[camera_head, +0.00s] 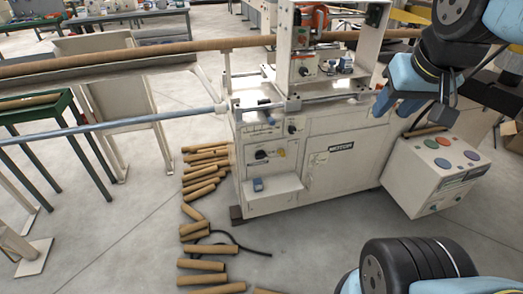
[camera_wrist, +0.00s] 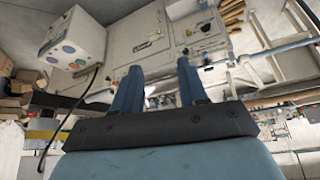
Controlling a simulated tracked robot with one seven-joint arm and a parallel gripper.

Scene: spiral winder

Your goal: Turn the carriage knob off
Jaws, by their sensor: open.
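The spiral winder (camera_head: 345,140) is a white cabinet machine with a long brown tube across its top. On the carriage at its top is a small white panel (camera_head: 303,72) with a dark knob, too small to read its setting. The front face bears more dark knobs, one on the left (camera_head: 262,154) and one higher at right (camera_head: 291,129). I cannot tell for certain which is the carriage knob. My gripper (camera_head: 392,106) is at the right of the machine, apart from the knobs. In the wrist view my gripper (camera_wrist: 160,65) has its two blue fingers apart, with nothing between them.
A white control box (camera_head: 438,170) with coloured buttons stands at the machine's right, below my gripper. Several brown tubes (camera_head: 205,175) lie on the floor at the left. A green table frame (camera_head: 60,125) and a blue-grey bar (camera_head: 110,122) are further left. The front floor is partly clear.

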